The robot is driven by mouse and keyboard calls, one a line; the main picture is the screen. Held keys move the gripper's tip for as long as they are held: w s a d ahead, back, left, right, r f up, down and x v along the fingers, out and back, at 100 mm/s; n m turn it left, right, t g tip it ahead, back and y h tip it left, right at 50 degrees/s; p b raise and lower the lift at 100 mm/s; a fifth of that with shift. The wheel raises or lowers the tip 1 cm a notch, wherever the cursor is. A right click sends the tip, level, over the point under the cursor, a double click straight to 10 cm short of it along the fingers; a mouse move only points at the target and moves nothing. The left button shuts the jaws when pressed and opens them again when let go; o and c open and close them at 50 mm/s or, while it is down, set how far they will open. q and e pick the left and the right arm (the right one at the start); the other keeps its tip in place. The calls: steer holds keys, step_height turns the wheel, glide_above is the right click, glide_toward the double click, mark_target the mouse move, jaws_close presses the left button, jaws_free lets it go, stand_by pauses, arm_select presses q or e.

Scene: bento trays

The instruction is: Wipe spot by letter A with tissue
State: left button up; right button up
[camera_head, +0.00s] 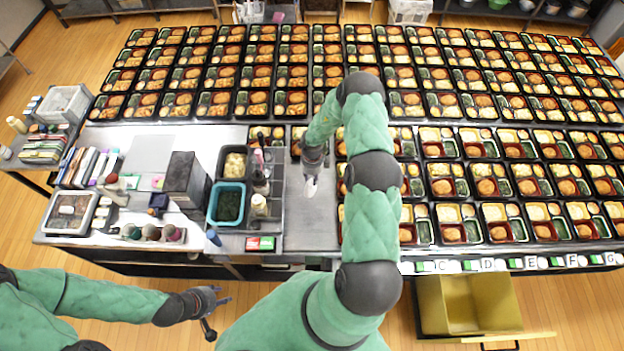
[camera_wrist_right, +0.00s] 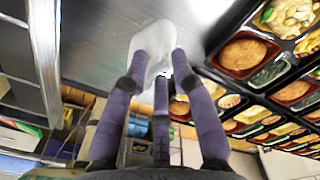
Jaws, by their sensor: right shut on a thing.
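My right gripper (camera_head: 312,172) is shut on a white tissue (camera_head: 311,188) above the bare grey metal strip of the table (camera_head: 310,225), left of the bento trays. In the right wrist view the purple fingers (camera_wrist_right: 160,75) close around the tissue (camera_wrist_right: 150,45), which sticks out past the fingertips close to the metal surface. I cannot tell whether it touches. My left gripper (camera_head: 222,308) is empty, fingers apart, in front of the table. Letter labels, such as C (camera_head: 441,266) and D (camera_head: 487,264), line the front edge. Letter A and the spot are not visible; my right arm covers part of that edge.
Rows of filled bento trays (camera_head: 485,187) cover the table's right side and back. Left of the strip stand a teal bin (camera_head: 228,203), bottles (camera_head: 259,205) and a dark box (camera_head: 184,178).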

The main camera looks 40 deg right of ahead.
stand_by(0.3)
steer(key=shift+r, duration=1.55)
